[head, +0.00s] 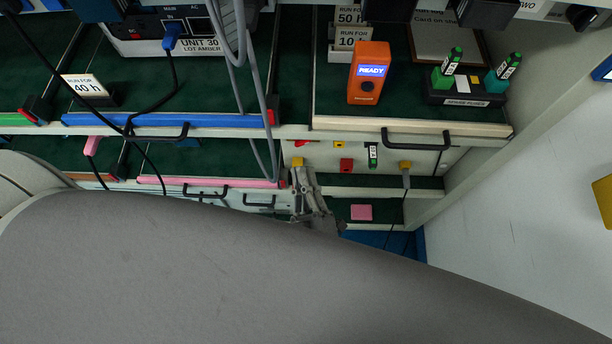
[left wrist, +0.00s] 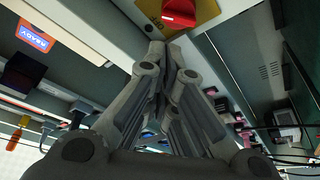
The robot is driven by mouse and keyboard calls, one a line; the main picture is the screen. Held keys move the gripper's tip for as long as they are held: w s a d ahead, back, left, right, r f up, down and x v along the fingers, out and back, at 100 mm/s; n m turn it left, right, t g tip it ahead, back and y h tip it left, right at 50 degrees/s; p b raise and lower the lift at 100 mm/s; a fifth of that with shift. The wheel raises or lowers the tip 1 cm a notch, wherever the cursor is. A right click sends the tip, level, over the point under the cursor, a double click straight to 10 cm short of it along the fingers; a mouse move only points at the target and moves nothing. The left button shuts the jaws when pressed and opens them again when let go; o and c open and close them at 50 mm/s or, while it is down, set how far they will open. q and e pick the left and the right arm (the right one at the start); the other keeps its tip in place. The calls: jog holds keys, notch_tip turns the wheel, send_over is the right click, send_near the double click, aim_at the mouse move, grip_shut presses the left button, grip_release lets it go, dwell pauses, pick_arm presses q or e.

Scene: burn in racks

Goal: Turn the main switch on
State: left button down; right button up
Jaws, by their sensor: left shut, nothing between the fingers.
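A red switch knob (left wrist: 180,12) on a yellow plate (left wrist: 207,10) shows at the top of the left wrist view, and I take it for the main switch. In the head view a yellow plate (head: 297,161) sits on the pale panel at the tip of my left gripper (head: 303,172). In the left wrist view the fingers (left wrist: 165,48) are together and empty, just below the red knob. I cannot tell whether they touch it. The knob's setting is unclear. My right gripper is out of view.
An orange handheld device (head: 369,72) reading READY stands on the green shelf above. A black tray (head: 463,97) with green-topped fuses is beside it. Black handles (head: 415,140) stick out from the shelf fronts. Grey cables (head: 263,100) hang left of the gripper. My arm covers the lower picture.

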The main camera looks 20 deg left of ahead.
pick_arm(q)
jog(key=p+x, duration=0.1)
jog(key=x, duration=0.5)
jog(key=shift+w, duration=0.3)
jog(key=shift+d+f+m+h, duration=0.25)
jog(key=shift+m+h, duration=0.05)
jog(key=shift+m, duration=0.5)
jog(key=shift+w+d+f+m+t+h+p, duration=0.15)
jog(key=shift+m+t+h+p, duration=0.4)
jog(key=shift+m, duration=1)
jog(key=shift+s+d+f+m+t+h+p, duration=0.15)
jog(key=shift+d+m+t+h+p, duration=0.35)
jog(key=shift+m, duration=1.1)
jog(key=shift+w+f+m+t+h+p, duration=0.1)
jog(key=shift+f+m+t+h+p, duration=0.25)
jog(key=shift+m+h, duration=0.8)
jog(key=shift+r+m, duration=0.1)
jog(key=shift+m, duration=0.5)
